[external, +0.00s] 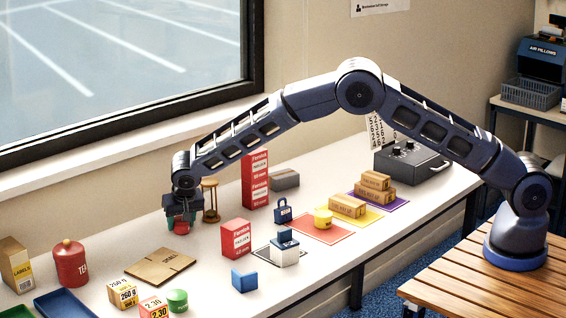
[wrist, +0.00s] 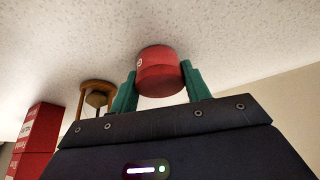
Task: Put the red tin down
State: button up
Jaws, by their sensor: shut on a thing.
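The red tin (wrist: 160,75) is a short round tin, held between the two green fingers of my gripper (wrist: 159,85) in the wrist view. In the external view my gripper (external: 182,222) is low over the white table, at its far side near the window, and the red tin (external: 181,228) shows at its fingertips. The gripper is shut on the tin. I cannot tell whether the tin's base touches the table.
An hourglass (external: 210,200) stands close to the right of my gripper, with a tall red box (external: 254,180) beyond it. A shorter red box (external: 236,238), a flat carton (external: 160,265) and a red tea canister (external: 70,264) stand nearer. Table around the gripper's left is bare.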

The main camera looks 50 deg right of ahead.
jog(key=o, duration=1)
jog(key=shift+f, duration=0.1)
